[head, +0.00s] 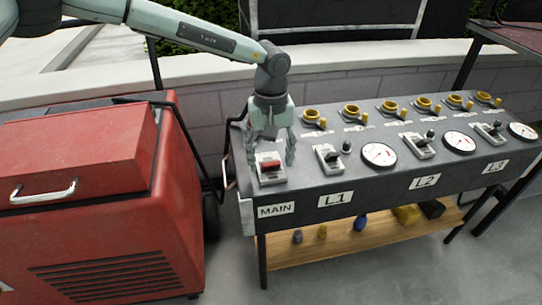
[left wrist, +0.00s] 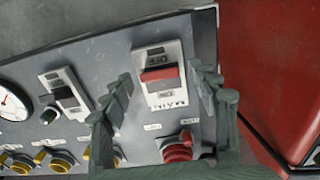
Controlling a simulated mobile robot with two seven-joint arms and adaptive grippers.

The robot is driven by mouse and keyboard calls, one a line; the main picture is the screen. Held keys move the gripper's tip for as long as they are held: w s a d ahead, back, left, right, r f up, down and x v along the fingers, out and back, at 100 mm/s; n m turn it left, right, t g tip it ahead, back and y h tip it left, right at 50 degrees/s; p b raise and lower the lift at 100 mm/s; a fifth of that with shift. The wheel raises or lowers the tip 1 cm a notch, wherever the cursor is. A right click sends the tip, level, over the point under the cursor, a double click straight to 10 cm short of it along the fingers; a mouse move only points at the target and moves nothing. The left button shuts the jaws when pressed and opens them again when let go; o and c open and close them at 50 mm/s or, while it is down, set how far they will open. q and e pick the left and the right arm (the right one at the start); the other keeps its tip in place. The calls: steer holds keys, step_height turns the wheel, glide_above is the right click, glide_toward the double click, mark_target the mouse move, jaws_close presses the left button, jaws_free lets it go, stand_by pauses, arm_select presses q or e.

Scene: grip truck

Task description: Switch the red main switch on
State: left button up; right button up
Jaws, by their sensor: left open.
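The red main switch (head: 271,165) sits on a light plate at the left end of the dark panel, above the MAIN label (head: 276,210). It also shows in the left wrist view (left wrist: 160,74), with its plate upside down and small lettering above and below the red lever. I cannot tell for sure whether it is on or off. My left gripper (head: 274,152) points down over the switch, open, with one finger on each side. In the left wrist view its fingers (left wrist: 160,92) stand apart with the switch between and beyond them, and hold nothing. My right gripper is not in view.
The panel also has switches L1 (head: 329,158), L2 (head: 418,146) and L3 (head: 489,132), round gauges (head: 379,154) and yellow sockets (head: 351,109). A red connector (left wrist: 178,148) is near the main switch. A red cabinet (head: 120,240) stands close on the left.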

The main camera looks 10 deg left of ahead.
arm_select(q)
steer(key=c, duration=1.2)
steer(key=shift+o, duration=0.2)
